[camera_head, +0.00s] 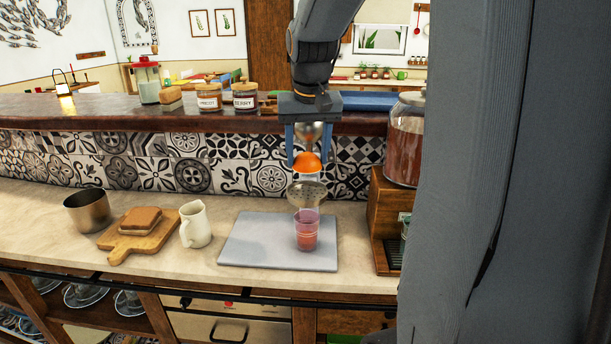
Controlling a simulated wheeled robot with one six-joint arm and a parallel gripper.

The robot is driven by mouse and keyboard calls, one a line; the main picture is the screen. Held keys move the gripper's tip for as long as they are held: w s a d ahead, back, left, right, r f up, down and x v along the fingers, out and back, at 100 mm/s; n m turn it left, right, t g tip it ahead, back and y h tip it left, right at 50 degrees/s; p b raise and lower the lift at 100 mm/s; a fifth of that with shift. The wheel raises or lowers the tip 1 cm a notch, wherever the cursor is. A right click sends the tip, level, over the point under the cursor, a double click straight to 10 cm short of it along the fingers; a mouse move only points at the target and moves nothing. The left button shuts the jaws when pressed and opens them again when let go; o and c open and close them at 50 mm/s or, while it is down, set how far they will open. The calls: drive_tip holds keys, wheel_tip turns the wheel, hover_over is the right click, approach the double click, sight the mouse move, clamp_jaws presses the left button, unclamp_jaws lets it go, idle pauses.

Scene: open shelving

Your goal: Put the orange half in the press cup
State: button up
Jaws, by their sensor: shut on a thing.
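My gripper (308,163) points down with its blue fingers on either side of the orange half (307,164), shut on it. The orange half is held above the counter. A round perforated metal cup (307,194), which looks like the press cup, is just below it in the picture; a gap shows between them. A metal rounded part (308,132) shows between the fingers above the orange; I cannot tell how it joins the cup. A glass (306,230) with pinkish contents stands below the cup on a grey board (262,254).
A white jug (195,224), a wooden board (139,247) with bread and a metal pot (88,211) stand on the left. A wooden dispenser (384,212) with a large jar (405,140) stands on the right. A raised dark ledge (100,112) with jars runs behind.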

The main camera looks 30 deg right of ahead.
drive_tip(key=shift+f+p, duration=0.5)
drive_tip(key=shift+f, duration=2.4)
drive_tip(key=shift+f, duration=0.6)
drive_tip(key=o, duration=1.2)
drive_tip(key=shift+r, duration=0.3)
drive_tip(key=b+v, duration=0.2)
drive_tip(key=v, duration=1.1)
drive_tip(key=s+a+f+n, duration=0.1)
drive_tip(key=s+a+f, duration=0.3)
drive_tip(key=f, duration=0.4)
drive_tip(key=s+a+f+n+g, duration=0.1)
drive_tip(key=s+a+f, duration=0.3)
drive_tip(key=f, duration=0.4)
drive_tip(key=s+a+f+n+y, duration=0.1)
drive_tip(key=s+a+f, duration=0.3)
drive_tip(key=f, duration=0.4)
drive_tip(key=shift+a+f+n+g, duration=0.1)
drive_tip(key=shift+a+n+g, duration=0.2)
drive_tip(key=shift+a+n, duration=0.55)
